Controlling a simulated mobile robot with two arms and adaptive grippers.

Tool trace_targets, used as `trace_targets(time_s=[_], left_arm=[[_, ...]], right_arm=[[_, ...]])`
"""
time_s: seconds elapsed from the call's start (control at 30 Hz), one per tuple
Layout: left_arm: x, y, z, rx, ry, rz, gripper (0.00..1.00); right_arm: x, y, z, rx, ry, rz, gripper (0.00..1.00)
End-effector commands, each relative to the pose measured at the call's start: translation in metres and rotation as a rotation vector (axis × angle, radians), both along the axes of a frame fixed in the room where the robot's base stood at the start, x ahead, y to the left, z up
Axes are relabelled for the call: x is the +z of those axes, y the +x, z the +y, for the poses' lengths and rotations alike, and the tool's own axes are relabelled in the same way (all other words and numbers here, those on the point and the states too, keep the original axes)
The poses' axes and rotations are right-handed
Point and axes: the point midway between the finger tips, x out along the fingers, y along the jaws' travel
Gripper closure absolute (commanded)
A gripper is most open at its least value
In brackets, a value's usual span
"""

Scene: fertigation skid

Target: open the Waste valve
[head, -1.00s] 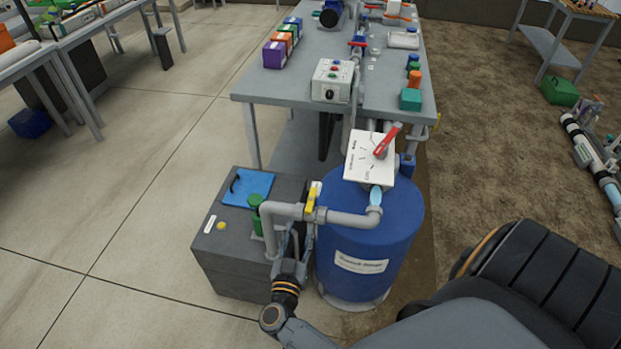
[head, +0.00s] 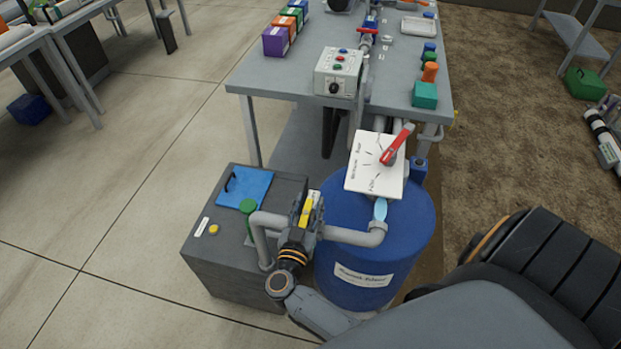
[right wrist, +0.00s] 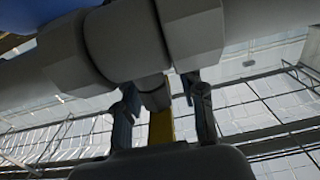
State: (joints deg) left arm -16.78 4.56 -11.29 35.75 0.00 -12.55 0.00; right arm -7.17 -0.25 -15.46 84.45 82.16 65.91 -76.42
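A yellow valve handle (head: 307,210) sits on the grey pipe (head: 349,235) that runs from the blue tank (head: 392,255) toward the grey box. The handle points across the pipe run; no label on this valve is readable. My right gripper (head: 300,219) is at the valve, partly covering it and the pipe. In the right wrist view, the yellow handle (right wrist: 161,126) stands between the two spread fingers (right wrist: 164,103) of the right gripper, with gaps at both sides. The grey valve body and pipe (right wrist: 125,42) are just beyond the fingertips. My left gripper is not in view.
A white dial plate with a red lever (head: 397,145) is above the tank. A workbench (head: 285,85) is behind. Open floor lies left.

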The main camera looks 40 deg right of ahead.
Motion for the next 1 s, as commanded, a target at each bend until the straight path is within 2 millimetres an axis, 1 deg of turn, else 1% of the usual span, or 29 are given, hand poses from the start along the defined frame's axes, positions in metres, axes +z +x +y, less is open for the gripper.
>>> trace_targets(time_s=[0.2, 0.23, 0.27, 0.3, 0.37, 0.4, 0.43, 0.77, 1.0], left_arm=[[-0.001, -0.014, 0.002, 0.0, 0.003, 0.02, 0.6], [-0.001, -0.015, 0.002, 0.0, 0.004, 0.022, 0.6], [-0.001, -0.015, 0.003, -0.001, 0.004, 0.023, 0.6], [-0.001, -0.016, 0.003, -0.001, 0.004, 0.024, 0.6], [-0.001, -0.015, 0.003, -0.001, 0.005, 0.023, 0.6], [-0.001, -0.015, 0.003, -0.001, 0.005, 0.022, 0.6], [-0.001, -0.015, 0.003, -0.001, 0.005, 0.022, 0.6], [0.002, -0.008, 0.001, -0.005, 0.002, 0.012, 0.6], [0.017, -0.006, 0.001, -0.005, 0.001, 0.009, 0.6]], right_arm=[[0.0, 0.0, 0.0, 0.0, 0.0, 0.0, 0.6], [0.0, 0.0, 0.0, 0.0, 0.0, 0.0, 0.62], [0.0, 0.0, 0.0, 0.0, 0.0, 0.0, 0.69], [0.0, 0.0, 0.0, 0.0, 0.0, 0.0, 0.77], [0.0, 0.0, 0.0, 0.0, 0.0, 0.0, 0.89], [0.0, 0.0, 0.0, 0.0, 0.0, 0.0, 0.97], [0.0, 0.0, 0.0, 0.0, 0.0, 0.0, 1.0], [0.001, 0.0, 0.0, 0.009, -0.001, 0.001, 1.0], [0.003, 0.001, 0.001, 0.095, 0.0, 0.003, 1.0]])
